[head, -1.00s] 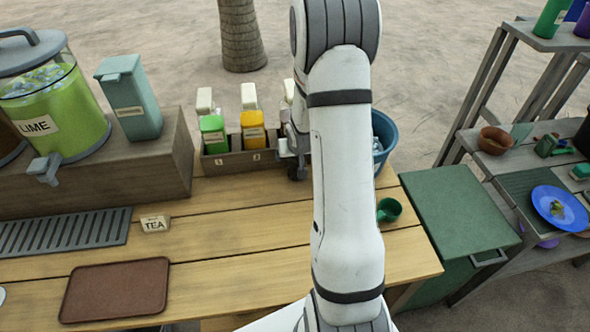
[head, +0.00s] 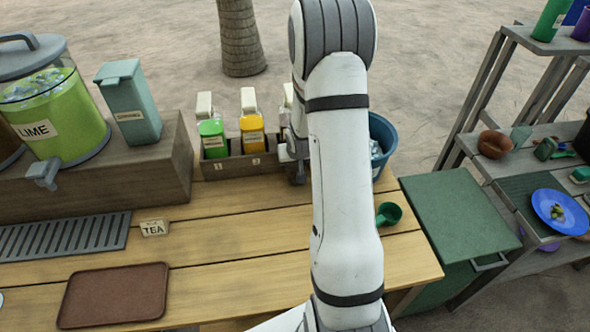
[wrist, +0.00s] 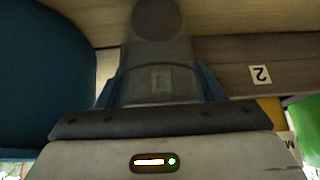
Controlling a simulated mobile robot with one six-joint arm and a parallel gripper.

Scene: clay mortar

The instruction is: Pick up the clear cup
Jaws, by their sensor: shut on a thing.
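The clear cup (wrist: 160,55) shows in the wrist view as a greyish see-through shape with a darker round end at the top. My gripper (wrist: 160,78) is shut on it, with one blue finger along each side. In the head view my gripper (head: 297,168) is low beside the bottle caddy, mostly behind my arm, and the cup cannot be made out there. I cannot tell whether the cup touches the wooden counter (head: 230,245).
The caddy (head: 235,165) with green and yellow bottles stands left of my gripper. A blue bucket (head: 382,135) stands close on the right and fills the wrist view's left (wrist: 45,75). A green scoop (head: 389,213) lies nearby. The counter's middle is clear.

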